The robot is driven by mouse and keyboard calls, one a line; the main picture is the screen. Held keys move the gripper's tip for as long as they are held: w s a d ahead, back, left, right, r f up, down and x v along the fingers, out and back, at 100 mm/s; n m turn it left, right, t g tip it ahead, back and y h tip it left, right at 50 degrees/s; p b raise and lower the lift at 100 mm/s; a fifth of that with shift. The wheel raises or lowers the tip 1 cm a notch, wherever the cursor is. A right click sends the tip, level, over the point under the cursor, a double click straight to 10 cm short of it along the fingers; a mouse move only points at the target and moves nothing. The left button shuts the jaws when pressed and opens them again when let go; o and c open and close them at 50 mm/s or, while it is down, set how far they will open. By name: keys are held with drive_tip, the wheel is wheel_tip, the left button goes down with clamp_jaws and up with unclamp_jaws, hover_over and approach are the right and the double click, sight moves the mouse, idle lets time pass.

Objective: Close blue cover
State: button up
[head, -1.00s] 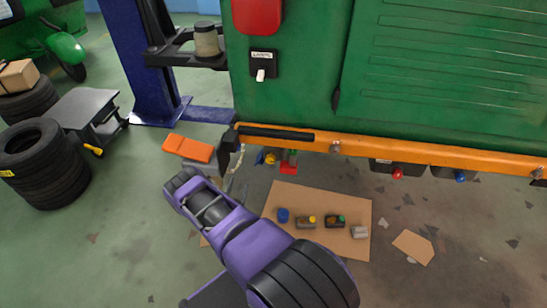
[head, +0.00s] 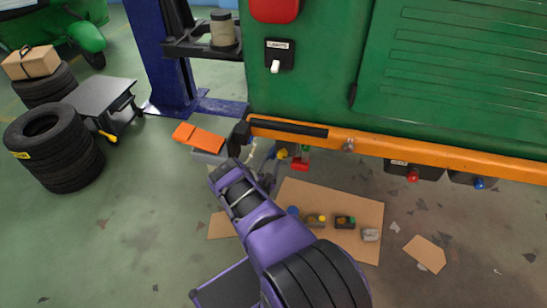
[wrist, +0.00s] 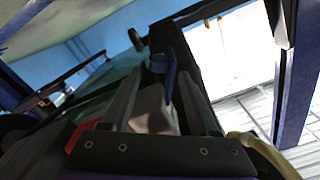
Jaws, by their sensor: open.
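A small blue part (wrist: 168,75) with a narrow blue tongue shows between the fingers in the wrist view. It may be the blue cover, but I cannot tell for certain, nor whether the fingers touch it. My gripper (wrist: 160,95) is open, its two dark fingers reaching forward on either side of the blue part. In the head view my purple arm reaches toward the rickshaw's lower left corner, and its wrist mostly hides the gripper. A blue knob (head: 479,183) sits on a black box under the orange bumper (head: 400,146).
The green rickshaw body (head: 310,95) stands close ahead. A cardboard sheet (head: 330,193) on the floor holds several small parts, including a blue cap (head: 292,211). An orange-topped block (head: 198,137), a blue lift post (head: 160,60) and stacked tires (head: 60,165) stand left.

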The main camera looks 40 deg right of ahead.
sight(273, 157)
drive_tip(key=shift+b+x, duration=0.5)
drive_tip(key=shift+x, duration=1.9)
